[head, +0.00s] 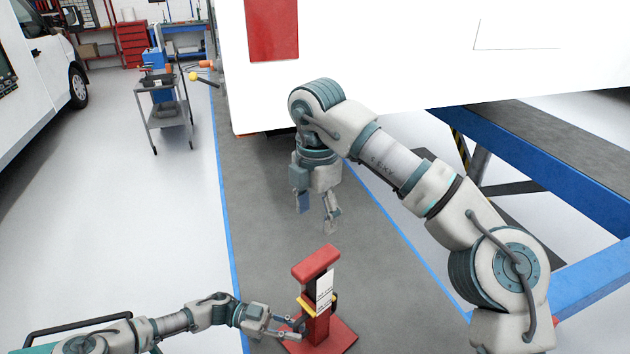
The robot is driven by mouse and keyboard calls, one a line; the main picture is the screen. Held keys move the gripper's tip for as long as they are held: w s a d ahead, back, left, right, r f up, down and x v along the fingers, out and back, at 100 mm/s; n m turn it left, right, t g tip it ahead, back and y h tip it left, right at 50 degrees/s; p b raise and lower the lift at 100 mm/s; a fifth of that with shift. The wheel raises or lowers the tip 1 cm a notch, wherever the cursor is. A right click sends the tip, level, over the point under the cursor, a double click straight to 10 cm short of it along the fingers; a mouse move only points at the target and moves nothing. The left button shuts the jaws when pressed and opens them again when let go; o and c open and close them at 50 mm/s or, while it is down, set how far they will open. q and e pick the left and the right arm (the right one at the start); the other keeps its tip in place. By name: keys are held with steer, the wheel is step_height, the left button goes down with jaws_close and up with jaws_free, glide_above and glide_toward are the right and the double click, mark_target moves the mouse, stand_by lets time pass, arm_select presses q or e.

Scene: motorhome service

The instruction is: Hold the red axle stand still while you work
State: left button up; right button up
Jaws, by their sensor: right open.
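The red axle stand (317,263) is upright on the grey floor strip at the bottom centre of the head view. It has a padded red top, a yellow band, a white label and a flat red base. My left gripper (297,326) reaches it from the left. Its fingers are at the lower post, just above the base, and look closed on it; the far side of the grip is hidden. My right gripper (317,220) hangs above and behind the stand, pointing down. Its fingers are spread and empty, clear of the stand's top.
The white motorhome body (380,55) with a red panel (272,30) overhangs behind my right arm. A blue lift beam (545,150) runs along the right. A grey tool trolley (165,115) stands at the back left, near a white vehicle (35,80). The pale floor at left is clear.

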arm_select(q)
steer(key=shift+o, duration=1.3)
